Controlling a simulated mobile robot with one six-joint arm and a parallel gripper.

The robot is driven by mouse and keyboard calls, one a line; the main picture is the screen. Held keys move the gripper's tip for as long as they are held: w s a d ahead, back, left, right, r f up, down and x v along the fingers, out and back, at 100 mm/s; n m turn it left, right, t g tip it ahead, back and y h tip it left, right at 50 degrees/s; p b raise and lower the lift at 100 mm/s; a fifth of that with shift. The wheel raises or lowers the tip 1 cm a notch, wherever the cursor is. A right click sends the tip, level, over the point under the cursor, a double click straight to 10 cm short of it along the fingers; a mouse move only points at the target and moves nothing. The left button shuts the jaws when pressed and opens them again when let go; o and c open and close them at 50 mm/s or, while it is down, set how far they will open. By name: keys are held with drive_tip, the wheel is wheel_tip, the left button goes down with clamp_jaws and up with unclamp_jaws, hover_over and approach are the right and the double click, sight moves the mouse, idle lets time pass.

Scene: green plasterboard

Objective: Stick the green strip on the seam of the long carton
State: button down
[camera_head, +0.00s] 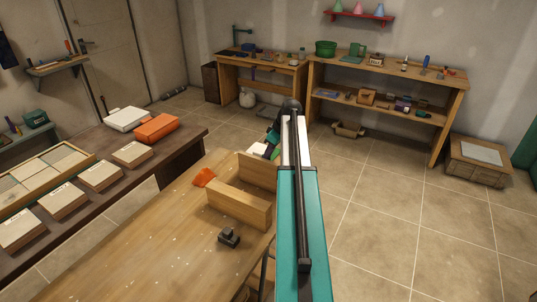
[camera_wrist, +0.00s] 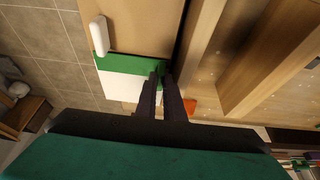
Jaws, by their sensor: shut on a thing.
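My gripper (camera_wrist: 161,74) is shut on the right end of a green strip (camera_wrist: 125,63) in the wrist view. The strip runs leftward from the fingertips, along the near edge of a flat brown surface (camera_wrist: 145,27), which looks like part of the long carton. I cannot tell whether the strip touches it or where the seam lies. A white panel (camera_wrist: 125,87) shows just below the strip. In the head view my arm hides the fingertips; a small green patch (camera_head: 275,153) shows beside it.
A wooden channel (camera_head: 238,206) stands on the workbench (camera_head: 165,245), with an orange item (camera_head: 204,177) at its left and a dark block (camera_head: 229,238) in front. In the wrist view, a white rounded bar (camera_wrist: 99,36) lies left on the brown surface. Floor right of my arm is clear.

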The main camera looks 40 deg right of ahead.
drive_tip(key=c, duration=1.8)
unclamp_jaws()
drive_tip(key=shift+f, duration=0.1)
drive_tip(key=b+v, duration=0.3)
drive_tip(key=v, duration=1.1)
drive_tip(key=shift+d, duration=0.15)
